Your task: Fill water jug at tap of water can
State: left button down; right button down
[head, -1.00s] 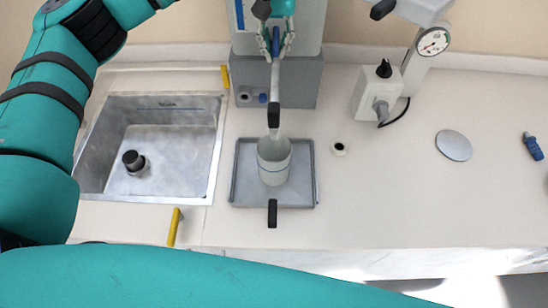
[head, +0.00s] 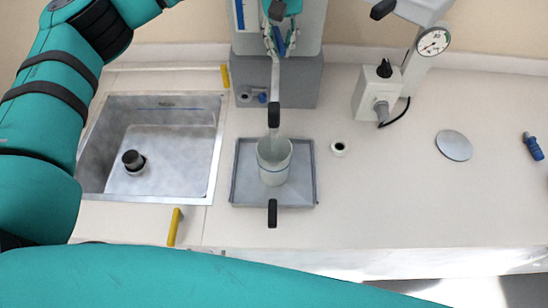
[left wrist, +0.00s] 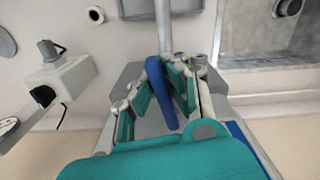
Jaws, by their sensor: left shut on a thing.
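The water can (head: 307,35) is a grey tank at the top, above a darker grey block. Its pale spout pipe (head: 275,82) runs toward me and ends in a black tip. The pale, cup-shaped water jug (head: 273,168) stands upright on the grey tray (head: 306,190), its black handle facing me. A faint pale stream shows between the black tip and the jug. My left gripper (head: 281,42) is shut on the blue tap lever, which also shows tilted between the fingers in the left wrist view (left wrist: 162,95). My right gripper is out of view.
A steel sink (head: 185,175) lies left of the tray, with yellow handles near its right edge. A white device with a gauge (head: 433,41), a small round cap (head: 339,148), a grey disc (head: 453,146) and a blue tool (head: 533,146) are to the right.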

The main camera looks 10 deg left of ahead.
pick_arm(q)
jog(key=shift+d, duration=0.1)
jog(key=shift+w+d+n, duration=0.15)
jog(key=shift+n, duration=0.45)
jog(key=shift+r, duration=0.1)
dwell(4.5)
dwell(2.1)
jog(key=shift+s+a+m, duration=0.1)
jog(key=shift+a+m, duration=0.2)
jog(key=shift+m, duration=0.45)
jog(key=shift+s+a+m, duration=0.1)
jog(key=shift+a+m, duration=0.15)
jog(key=shift+m, duration=0.5)
